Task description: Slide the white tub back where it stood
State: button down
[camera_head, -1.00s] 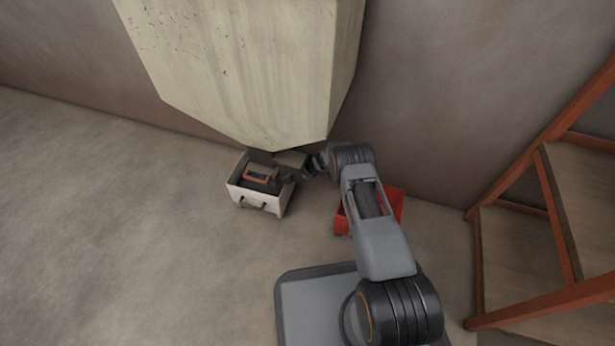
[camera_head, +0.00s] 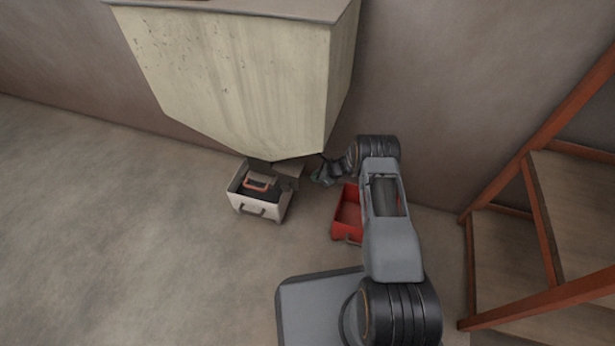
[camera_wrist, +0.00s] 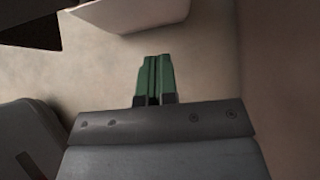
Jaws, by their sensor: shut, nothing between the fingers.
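The white tub (camera_head: 258,208) stands on the floor under the hopper's lower end, its front handle facing me. Its inside looks dark and is partly hidden by the hopper's outlet parts. An orange-red handle (camera_head: 258,183) shows above its opening. My gripper (camera_head: 321,180) is to the right of the tub, apart from it, between it and the red tub. In the wrist view my green fingers (camera_wrist: 153,78) are closed together with nothing between them. A pale wall of the white tub (camera_wrist: 135,14) shows at the top there, beyond the fingertips.
The big cream hopper (camera_head: 240,80) hangs low over the white tub. A red tub (camera_head: 347,215) stands on the floor to the right, partly behind my arm. Orange-framed steps (camera_head: 535,220) stand at the far right. The wall is close behind; the floor at left is clear.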

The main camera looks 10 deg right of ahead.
jog(key=shift+p+v, duration=0.3)
jog(key=shift+v, duration=0.9)
jog(key=c, duration=1.7)
grip_release()
jog(key=shift+c, duration=0.2)
jog(key=shift+o, duration=0.7)
jog(key=shift+s+f+n, duration=0.15)
jog(key=shift+s+n, duration=0.25)
jog(key=shift+o, duration=1)
jog(key=s+n+g, duration=0.1)
jog(key=s+r+n, duration=0.1)
jog(key=s+n, duration=0.1)
jog(key=s+n+g, duration=0.1)
jog(key=s, duration=0.1)
jog(key=shift+s+a+r+n+g, duration=0.1)
jog(key=shift+a+r+n+g, duration=0.2)
jog(key=shift+a, duration=0.05)
jog(key=s+r+n+h, duration=0.2)
jog(key=s+r+n, duration=0.4)
jog(key=r, duration=0.5)
jog(key=s+d+r+n+h, duration=0.1)
jog(key=s+r+n+h, duration=0.2)
jog(key=s+r+n, duration=0.3)
jog(key=s+r+n+t+h, duration=0.1)
jog(key=s+r+n+h, duration=0.2)
jog(key=s+r, duration=1)
jog(key=shift+s+d+r+n, duration=0.2)
jog(key=shift+r+n, duration=1.4)
jog(key=shift+r, duration=0.9)
